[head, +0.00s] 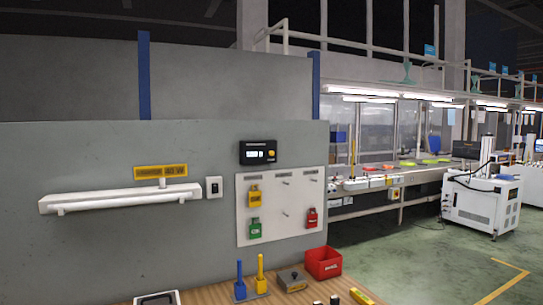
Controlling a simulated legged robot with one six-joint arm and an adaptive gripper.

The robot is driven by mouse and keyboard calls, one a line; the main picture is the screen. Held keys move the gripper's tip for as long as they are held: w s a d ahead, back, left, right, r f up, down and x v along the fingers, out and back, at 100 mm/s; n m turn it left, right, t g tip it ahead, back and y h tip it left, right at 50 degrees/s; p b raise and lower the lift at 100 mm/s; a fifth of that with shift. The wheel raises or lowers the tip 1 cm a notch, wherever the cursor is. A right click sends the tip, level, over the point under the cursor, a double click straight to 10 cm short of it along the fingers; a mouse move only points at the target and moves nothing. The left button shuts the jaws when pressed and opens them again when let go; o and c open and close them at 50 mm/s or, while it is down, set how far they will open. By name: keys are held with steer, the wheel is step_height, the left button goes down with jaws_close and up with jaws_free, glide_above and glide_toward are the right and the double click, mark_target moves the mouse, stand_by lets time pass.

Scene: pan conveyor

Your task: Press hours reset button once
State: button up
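A black meter box (247,145) is mounted on the grey wall panel, right of the picture's middle-left. It has a small lit white display (256,154) and a round orange-yellow button (271,154) on its right side. The lettering on the box is too small to read, so I cannot tell whether this button is marked as the hours reset. My gripper is not in view, and nothing covers the box or the button.
Below the box is a white pegboard (265,220) with yellow, green and red tags. A lamp tube (120,199) and a wall switch (214,187) are left. The wooden table (215,296) below holds a red bin (323,263) and blue and yellow posts. Open floor lies right.

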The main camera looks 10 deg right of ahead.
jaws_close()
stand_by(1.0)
